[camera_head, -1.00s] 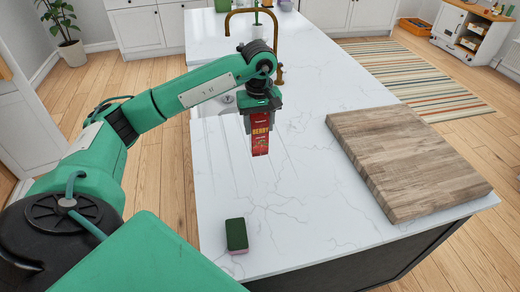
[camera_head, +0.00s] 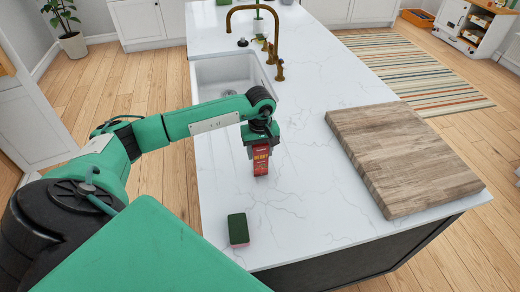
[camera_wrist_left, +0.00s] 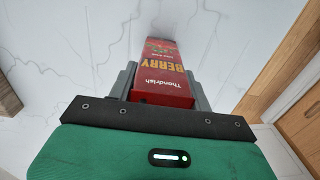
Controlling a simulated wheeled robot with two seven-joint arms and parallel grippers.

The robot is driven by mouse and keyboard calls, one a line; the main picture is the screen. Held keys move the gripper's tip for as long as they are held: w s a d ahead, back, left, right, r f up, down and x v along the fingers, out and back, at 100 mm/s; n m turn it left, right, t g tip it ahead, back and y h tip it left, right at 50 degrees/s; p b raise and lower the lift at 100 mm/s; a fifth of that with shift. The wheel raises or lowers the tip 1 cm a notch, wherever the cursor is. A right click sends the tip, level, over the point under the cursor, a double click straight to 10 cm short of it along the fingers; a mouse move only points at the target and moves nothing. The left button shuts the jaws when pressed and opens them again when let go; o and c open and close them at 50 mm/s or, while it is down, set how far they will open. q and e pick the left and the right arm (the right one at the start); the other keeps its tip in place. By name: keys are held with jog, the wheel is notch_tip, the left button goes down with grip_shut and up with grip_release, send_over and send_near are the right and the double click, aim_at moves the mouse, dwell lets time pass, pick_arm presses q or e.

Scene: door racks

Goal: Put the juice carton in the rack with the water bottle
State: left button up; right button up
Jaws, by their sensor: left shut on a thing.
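The juice carton (camera_head: 261,163) is red with the word BERRY on it. My left gripper (camera_head: 261,150) is shut on its upper part from above, and the carton hangs upright over the white marble counter. I cannot tell whether its bottom touches the counter. In the left wrist view the carton (camera_wrist_left: 166,75) sits between the two grey fingers of my left gripper (camera_wrist_left: 165,85). My right gripper is not in view. No rack and no water bottle show in these frames.
A green and pink sponge (camera_head: 238,229) lies near the front left of the counter (camera_head: 310,215). A thick wooden board (camera_head: 405,160) lies on the right. Behind are a sink (camera_head: 228,75) and a brass faucet (camera_head: 273,40). The counter between sponge and board is clear.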

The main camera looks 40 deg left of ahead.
pick_arm(q)
jog(key=shift+f+b, duration=0.15)
jog(key=shift+b, duration=0.15)
jog(key=o, duration=1.2)
jog(key=shift+r+p, duration=0.25)
jog(key=shift+p, duration=0.05)
jog(key=shift+r+b, duration=0.25)
jog(key=shift+b, duration=0.1)
notch_tip(320, 180, up, 10)
jog(key=b, duration=0.4)
jog(key=shift+r+b, duration=0.3)
jog(key=shift+r, duration=0.4)
